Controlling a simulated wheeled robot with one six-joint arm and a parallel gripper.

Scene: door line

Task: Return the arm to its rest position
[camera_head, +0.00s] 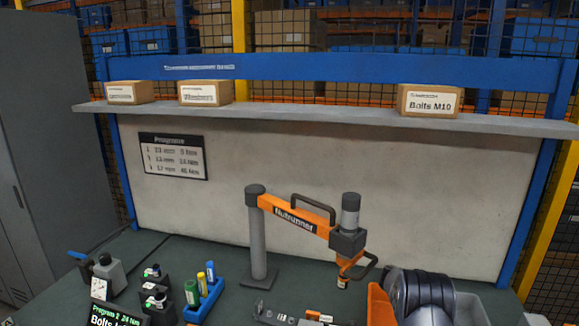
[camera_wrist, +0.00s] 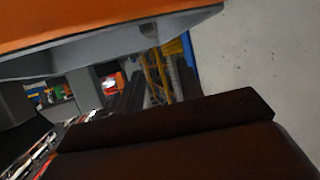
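In the head view, a dark grey, ribbed rounded part with an orange piece beside it fills the lower right; it looks like my own arm, close to the camera. I cannot make out fingertips there. In the wrist view, a wide dark block, perhaps part of my gripper (camera_wrist: 170,125), crosses the bottom. An orange and grey body hangs close across the top.
An orange nutrunner arm (camera_head: 295,215) on a grey post stands on the dark green bench (camera_head: 215,250), left of my arm. Boxes, one a Bolts M10 box (camera_head: 430,101), sit on the shelf (camera_head: 300,117).

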